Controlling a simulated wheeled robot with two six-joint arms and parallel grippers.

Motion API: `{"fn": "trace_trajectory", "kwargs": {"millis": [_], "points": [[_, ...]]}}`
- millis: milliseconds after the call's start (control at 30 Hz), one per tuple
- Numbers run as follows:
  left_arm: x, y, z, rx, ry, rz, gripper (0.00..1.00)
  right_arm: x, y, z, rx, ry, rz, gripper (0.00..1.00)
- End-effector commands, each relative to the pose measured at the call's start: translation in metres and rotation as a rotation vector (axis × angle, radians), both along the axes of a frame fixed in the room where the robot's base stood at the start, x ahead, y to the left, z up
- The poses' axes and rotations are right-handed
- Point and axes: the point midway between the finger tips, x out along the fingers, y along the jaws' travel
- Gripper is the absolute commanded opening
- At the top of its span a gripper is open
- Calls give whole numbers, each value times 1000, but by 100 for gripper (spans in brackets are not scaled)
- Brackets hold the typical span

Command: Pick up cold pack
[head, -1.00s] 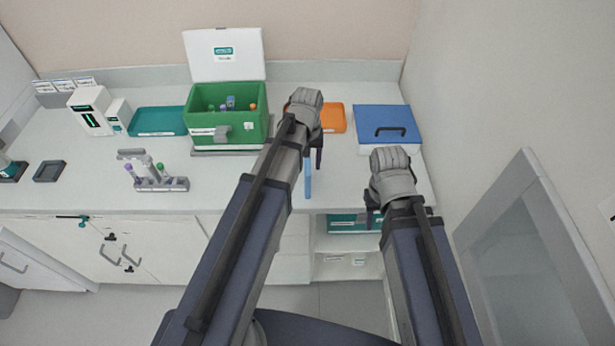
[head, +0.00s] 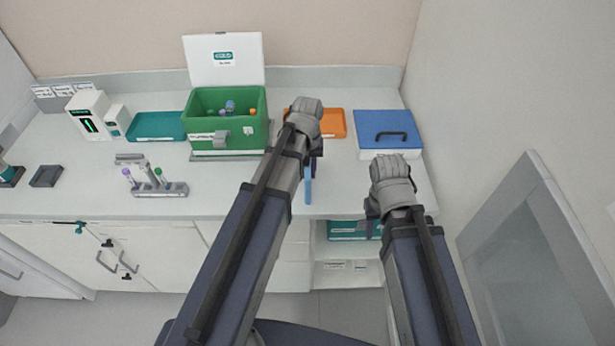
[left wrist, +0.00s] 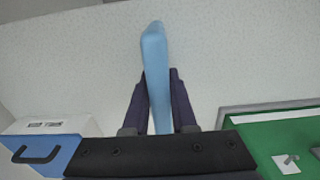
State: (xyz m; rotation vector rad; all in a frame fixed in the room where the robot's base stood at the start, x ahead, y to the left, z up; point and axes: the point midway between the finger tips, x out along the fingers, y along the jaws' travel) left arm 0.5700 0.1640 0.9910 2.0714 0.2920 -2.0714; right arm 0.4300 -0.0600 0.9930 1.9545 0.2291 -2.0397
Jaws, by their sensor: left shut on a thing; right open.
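The cold pack (head: 308,187) is a thin light-blue slab. It hangs on edge from my left gripper (head: 312,160), over the front part of the counter right of the green box. In the left wrist view the cold pack (left wrist: 156,75) stands between the two dark fingers, which are shut on it, and sticks out past their tips. My left arm hides part of it in the head view. My right gripper (head: 372,215) is open and empty near the counter's front right edge, in front of the blue-lidded box.
An open green box (head: 205,140) with tubes inside stands at the back middle. A blue-lidded white box (head: 375,122) is at the right, an orange tray (head: 335,122) between them. A teal tray (head: 150,125) and a tube rack (head: 165,188) are on the left. The counter front is mostly clear.

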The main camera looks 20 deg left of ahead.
Motion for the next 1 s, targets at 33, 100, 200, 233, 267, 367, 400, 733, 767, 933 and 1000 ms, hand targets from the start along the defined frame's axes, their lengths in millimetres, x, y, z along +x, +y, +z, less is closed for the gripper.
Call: {"fn": "trace_trajectory", "kwargs": {"millis": [33,100,200,233,267,367,400,733,767,933,1000], "points": [[0,0,0,0,0,0,0,0,0,0,0,0,0,50],[0,0,0,0,0,0,0,0,0,0,0,0,0,50],[0,0,0,0,0,0,0,0,0,0,0,0,0,50],[0,0,0,0,0,0,0,0,0,0,0,0,0,50],[0,0,0,0,0,0,0,0,0,0,0,0,0,50],[0,0,0,0,0,0,0,0,0,0,0,0,0,50],[0,0,0,0,0,0,0,0,0,0,0,0,0,50],[0,0,9,0,0,0,0,0,0,9,0,0,0,50],[0,0,12,0,0,0,0,0,0,12,0,0,0,50],[0,0,32,0,0,0,0,0,0,31,0,0,1,50],[0,0,42,0,0,0,0,0,0,42,0,0,1,50]]}}
